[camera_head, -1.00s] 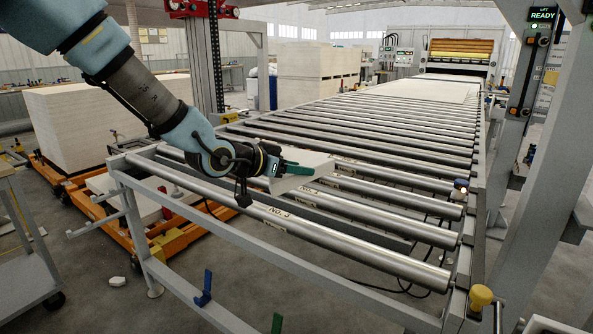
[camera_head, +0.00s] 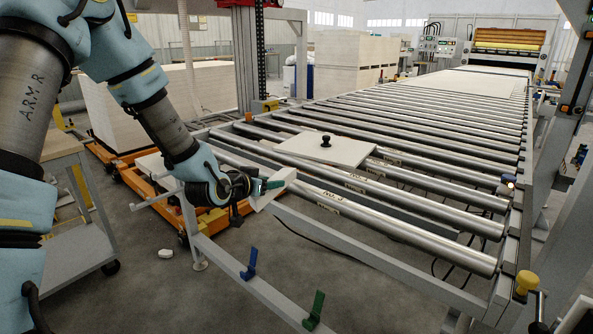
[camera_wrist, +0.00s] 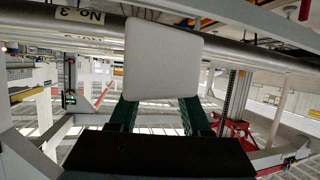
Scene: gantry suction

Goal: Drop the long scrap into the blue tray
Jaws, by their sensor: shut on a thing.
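My gripper (camera_head: 272,185) is shut on a pale, off-white scrap (camera_head: 285,176), at the near left edge of the roller conveyor. In the head view the green fingers cover part of the scrap, which shows as a narrow bar. In the wrist view the scrap (camera_wrist: 163,62) is a broad pale face beyond the green fingers (camera_wrist: 157,115). I cannot tell its full length. I do not see a blue tray in either view.
A pale board (camera_head: 345,150) with a black knob (camera_head: 325,141) lies on the conveyor rollers (camera_head: 400,205). A blue hook (camera_head: 250,265) and a green hook (camera_head: 314,310) sit on the near lower rail. A small pale piece (camera_head: 165,253) lies on the floor. A cart (camera_head: 85,235) stands at left.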

